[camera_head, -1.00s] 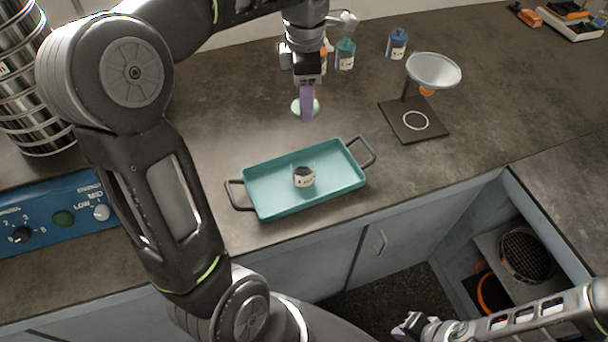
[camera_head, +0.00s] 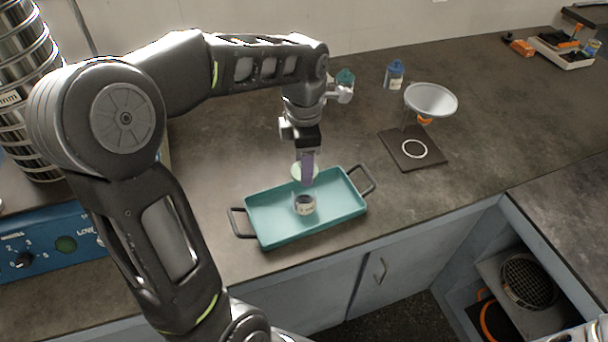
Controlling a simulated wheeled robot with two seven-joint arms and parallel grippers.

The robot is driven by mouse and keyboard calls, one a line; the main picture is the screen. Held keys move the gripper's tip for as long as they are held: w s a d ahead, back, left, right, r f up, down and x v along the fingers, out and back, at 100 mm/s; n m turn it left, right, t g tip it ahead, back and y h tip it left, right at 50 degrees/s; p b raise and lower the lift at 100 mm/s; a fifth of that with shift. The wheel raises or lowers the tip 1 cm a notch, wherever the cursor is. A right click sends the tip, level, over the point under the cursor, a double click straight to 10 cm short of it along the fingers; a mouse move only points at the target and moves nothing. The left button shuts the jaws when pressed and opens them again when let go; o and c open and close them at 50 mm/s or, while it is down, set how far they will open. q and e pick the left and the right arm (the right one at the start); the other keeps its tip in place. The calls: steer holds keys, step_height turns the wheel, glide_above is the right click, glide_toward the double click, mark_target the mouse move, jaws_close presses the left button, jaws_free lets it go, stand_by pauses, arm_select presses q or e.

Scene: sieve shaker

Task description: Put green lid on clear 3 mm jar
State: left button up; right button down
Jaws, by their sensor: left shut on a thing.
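The clear jar (camera_head: 305,206) with a white label stands upright and open in the teal tray (camera_head: 342,205); its dark contents show. My left gripper (camera_head: 307,180) is shut on the pale green lid (camera_head: 298,171). It holds the lid above and slightly behind the jar, apart from it as far as I can tell. The gripper hides part of the lid. I cannot read the jar's size marking.
A blue-capped jar (camera_head: 394,74) and a teal-capped jar (camera_head: 345,77) stand at the back. A funnel (camera_head: 431,99) on a dark stand (camera_head: 413,149) is right of the tray. A blue control box (camera_head: 50,245) and sieve stack (camera_head: 28,100) are left.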

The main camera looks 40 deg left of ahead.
arm_select(q)
steer(key=shift+f, duration=0.2)
step_height(320, 180, down, 4)
steer(key=shift+r, duration=0.15)
stand_by(0.4)
steer(key=shift+f+b, duration=0.45)
steer(key=shift+f, duration=0.2)
steer(key=o, duration=1.3)
steer(key=shift+o, duration=0.2)
steer(key=shift+r, duration=0.15)
